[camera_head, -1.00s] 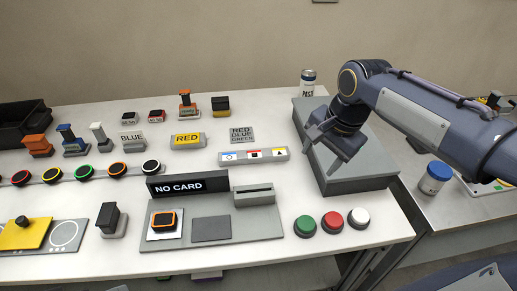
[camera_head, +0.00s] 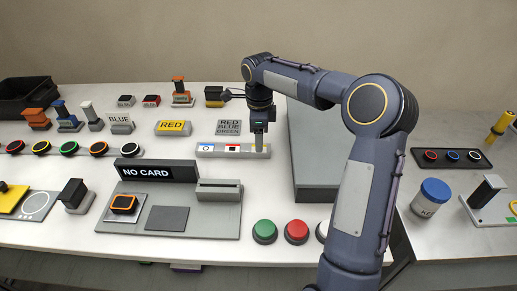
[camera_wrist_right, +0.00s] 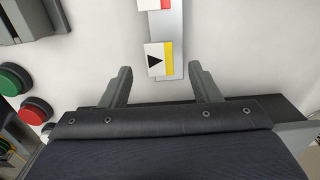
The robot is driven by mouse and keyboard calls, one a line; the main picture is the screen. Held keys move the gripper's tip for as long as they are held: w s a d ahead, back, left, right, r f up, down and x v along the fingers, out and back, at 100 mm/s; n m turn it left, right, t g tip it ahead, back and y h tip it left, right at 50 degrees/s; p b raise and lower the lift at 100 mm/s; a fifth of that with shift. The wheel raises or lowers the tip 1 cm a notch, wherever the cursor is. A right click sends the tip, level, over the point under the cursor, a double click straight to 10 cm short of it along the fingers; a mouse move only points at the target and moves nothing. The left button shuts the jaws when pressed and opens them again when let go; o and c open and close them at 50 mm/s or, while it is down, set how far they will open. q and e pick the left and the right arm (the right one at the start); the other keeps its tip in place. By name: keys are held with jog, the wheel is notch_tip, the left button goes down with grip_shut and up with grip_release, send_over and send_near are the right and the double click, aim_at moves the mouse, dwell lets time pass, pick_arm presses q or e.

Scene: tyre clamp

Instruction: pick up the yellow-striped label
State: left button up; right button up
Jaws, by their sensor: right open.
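The yellow-striped label (camera_wrist_right: 154,59) is a white card with a black triangle and a yellow stripe. It sits at the end of a grey rack (camera_wrist_right: 172,28), with the red label (camera_wrist_right: 153,4) beyond it. In the head view the yellow-striped label (camera_head: 258,147) is at the rack's right end, partly hidden by my gripper. My right gripper (camera_wrist_right: 160,72) is open and empty, its fingertips on either side of the label's near end, apparently not touching it. In the head view my right gripper (camera_head: 258,130) points down above the label. My left gripper is not in view.
A grey box (camera_head: 308,165) stands just right of the rack. The card reader panel (camera_head: 215,222) and the green button (camera_head: 264,231) and red button (camera_head: 296,231) lie in front. A yellow RED sign (camera_head: 173,128) and a grey colour-word sign (camera_head: 229,127) are behind the rack.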

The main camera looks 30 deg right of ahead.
jog(key=shift+f, duration=1.25)
jog(key=shift+c, duration=0.3)
jog(key=shift+f, duration=0.1)
grip_shut()
